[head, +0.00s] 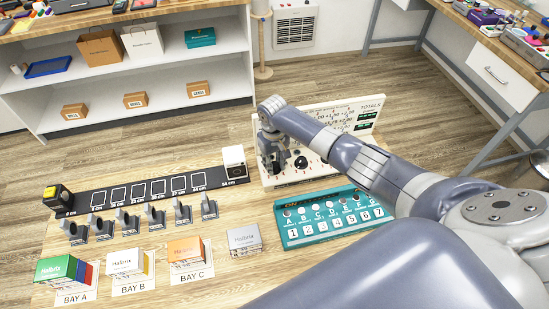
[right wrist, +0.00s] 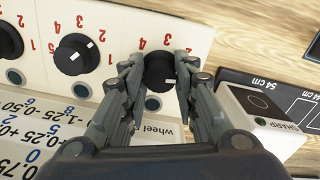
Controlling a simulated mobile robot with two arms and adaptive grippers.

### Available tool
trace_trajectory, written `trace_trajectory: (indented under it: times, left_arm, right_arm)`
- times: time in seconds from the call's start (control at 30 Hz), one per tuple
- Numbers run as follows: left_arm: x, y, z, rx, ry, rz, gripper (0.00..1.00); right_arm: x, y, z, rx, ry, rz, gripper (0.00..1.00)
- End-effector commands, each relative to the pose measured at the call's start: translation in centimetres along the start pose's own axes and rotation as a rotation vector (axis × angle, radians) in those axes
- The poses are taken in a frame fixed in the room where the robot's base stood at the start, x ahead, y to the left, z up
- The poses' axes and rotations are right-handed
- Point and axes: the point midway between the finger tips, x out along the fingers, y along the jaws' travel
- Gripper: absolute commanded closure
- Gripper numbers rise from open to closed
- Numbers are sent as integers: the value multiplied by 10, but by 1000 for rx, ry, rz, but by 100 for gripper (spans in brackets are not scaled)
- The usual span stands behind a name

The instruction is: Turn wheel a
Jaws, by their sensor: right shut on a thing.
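A white panel (head: 347,119) stands on the wooden table, with printed numbers and a row of black knobs. My right gripper (head: 273,160) is at the panel's left end in the head view. In the right wrist view my right gripper (right wrist: 160,85) has its fingers on both sides of a black knob (right wrist: 159,70) and is shut on it. Red numbers ring this knob, and a label (right wrist: 154,128) below it reads "wheel"; its letter is hidden. A second black knob (right wrist: 76,54) with white marks is beside it, free. My left gripper is not in view.
A teal board (head: 330,226) with lettered and numbered spots lies in front of the panel. A black track (head: 145,190) with a white box (head: 233,163) lies to the left. Several stands, card stacks and bays fill the front left.

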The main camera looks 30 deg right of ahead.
Motion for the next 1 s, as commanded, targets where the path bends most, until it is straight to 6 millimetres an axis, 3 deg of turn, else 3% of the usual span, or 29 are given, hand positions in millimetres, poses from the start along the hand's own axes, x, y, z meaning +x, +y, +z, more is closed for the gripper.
trace_trajectory:
  times: [0.2, 0.77, 0.8, 0.87, 1.0]
  left_arm:
    - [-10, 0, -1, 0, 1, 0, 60]
    - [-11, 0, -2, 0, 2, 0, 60]
    - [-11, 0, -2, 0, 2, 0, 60]
    - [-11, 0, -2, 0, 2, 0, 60]
    - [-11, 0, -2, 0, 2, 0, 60]
  right_arm:
    - [-2, 0, -1, 82, 0, -1, 96]
    - [0, 0, -1, 115, 0, 0, 96]
    - [0, 0, -1, 115, 0, 0, 68]
    - [0, 0, -1, 115, 0, 0, 55]
    - [0, 0, -1, 114, 0, 0, 52]
